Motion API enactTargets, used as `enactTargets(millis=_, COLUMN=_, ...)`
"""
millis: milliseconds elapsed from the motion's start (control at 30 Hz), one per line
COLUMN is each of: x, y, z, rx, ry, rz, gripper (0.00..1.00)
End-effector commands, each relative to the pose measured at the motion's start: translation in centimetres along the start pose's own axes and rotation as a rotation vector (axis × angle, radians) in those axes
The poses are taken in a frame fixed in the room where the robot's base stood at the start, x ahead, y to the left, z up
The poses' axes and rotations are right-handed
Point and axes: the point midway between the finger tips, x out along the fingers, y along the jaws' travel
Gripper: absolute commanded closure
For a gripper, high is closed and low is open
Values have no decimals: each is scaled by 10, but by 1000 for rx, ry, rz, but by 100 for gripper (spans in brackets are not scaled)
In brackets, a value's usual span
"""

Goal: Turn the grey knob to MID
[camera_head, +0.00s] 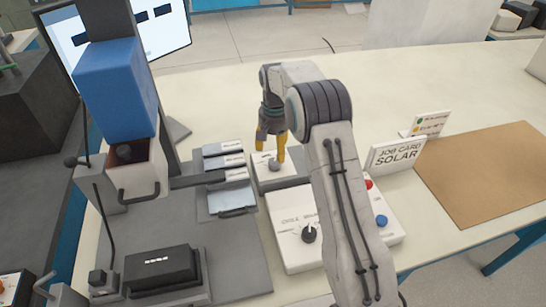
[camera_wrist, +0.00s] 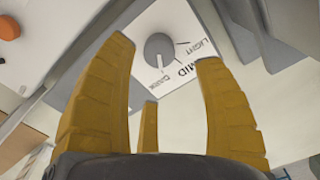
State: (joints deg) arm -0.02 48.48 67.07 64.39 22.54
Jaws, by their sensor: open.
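In the wrist view the knob (camera_wrist: 159,47) is round, ringed by the printed words LIGHT, MID and DARK. A pale line on its edge appears to point toward DARK. My gripper (camera_head: 270,150) hangs above the knob with yellow fingers apart. In the wrist view the gripper (camera_wrist: 165,70) is open and empty. The knob shows beyond the fingertips and between them, and I see no contact.
A white panel (camera_head: 287,220) with a black knob (camera_head: 309,233), a red button (camera_head: 369,183) and a blue button (camera_head: 382,221) stands in front. Grey labelled bars (camera_head: 222,161) lie left of the box. A job card (camera_head: 396,156) and a brown mat (camera_head: 490,180) are right.

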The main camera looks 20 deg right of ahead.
Motion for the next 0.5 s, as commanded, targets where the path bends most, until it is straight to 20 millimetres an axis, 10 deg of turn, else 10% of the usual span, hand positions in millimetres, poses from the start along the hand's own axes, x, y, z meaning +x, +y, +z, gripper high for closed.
enactTargets(millis=500, x=56, y=0, z=1, rx=0, ry=-2, rz=1, gripper=37)
